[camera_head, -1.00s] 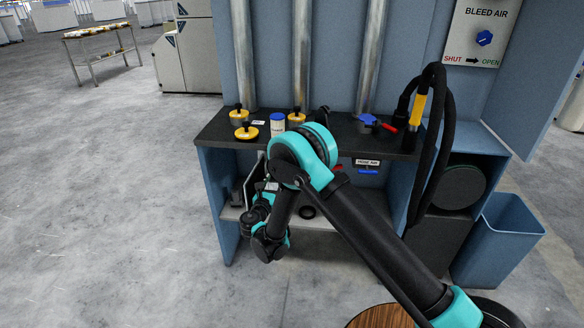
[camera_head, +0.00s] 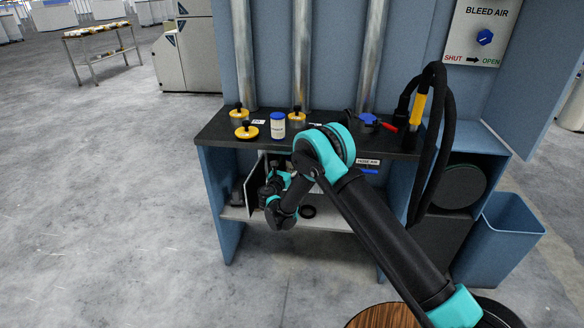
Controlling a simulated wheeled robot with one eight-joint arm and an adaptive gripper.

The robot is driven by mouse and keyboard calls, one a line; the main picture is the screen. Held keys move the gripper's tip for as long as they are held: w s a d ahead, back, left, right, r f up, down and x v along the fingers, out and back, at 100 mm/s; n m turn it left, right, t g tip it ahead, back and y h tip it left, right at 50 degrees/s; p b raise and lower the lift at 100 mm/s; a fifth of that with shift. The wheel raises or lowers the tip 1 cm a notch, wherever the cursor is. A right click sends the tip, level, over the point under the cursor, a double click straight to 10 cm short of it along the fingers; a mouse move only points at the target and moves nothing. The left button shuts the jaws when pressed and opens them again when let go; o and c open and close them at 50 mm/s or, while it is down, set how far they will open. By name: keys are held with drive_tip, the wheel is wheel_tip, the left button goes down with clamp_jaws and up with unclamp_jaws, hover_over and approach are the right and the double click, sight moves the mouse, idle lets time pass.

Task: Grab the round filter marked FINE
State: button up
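No marking reading FINE is legible, so I cannot tell which thing is the FINE filter. A small dark ring (camera_head: 308,211) lies on the lower shelf (camera_head: 330,224) under the bench. A large dark round disc (camera_head: 458,187) sits in the blue side cabinet at right. My gripper (camera_head: 270,191) is at the left part of the space under the bench, above the lower shelf, beside an upright pale panel (camera_head: 252,191). My own arm partly covers it. Its fingers are too small and dark to tell if they are open or hold anything.
The dark bench top (camera_head: 215,131) carries yellow-topped caps (camera_head: 246,131), a white jar with a blue lid (camera_head: 277,126) and a blue valve (camera_head: 367,119) with a red handle. A black hose (camera_head: 440,150) hangs at right above a blue bin (camera_head: 500,240). The floor at left is clear.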

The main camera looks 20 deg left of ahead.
drive_tip(key=w, duration=0.3)
drive_tip(key=shift+a, duration=0.15)
drive_tip(key=c, duration=1.3)
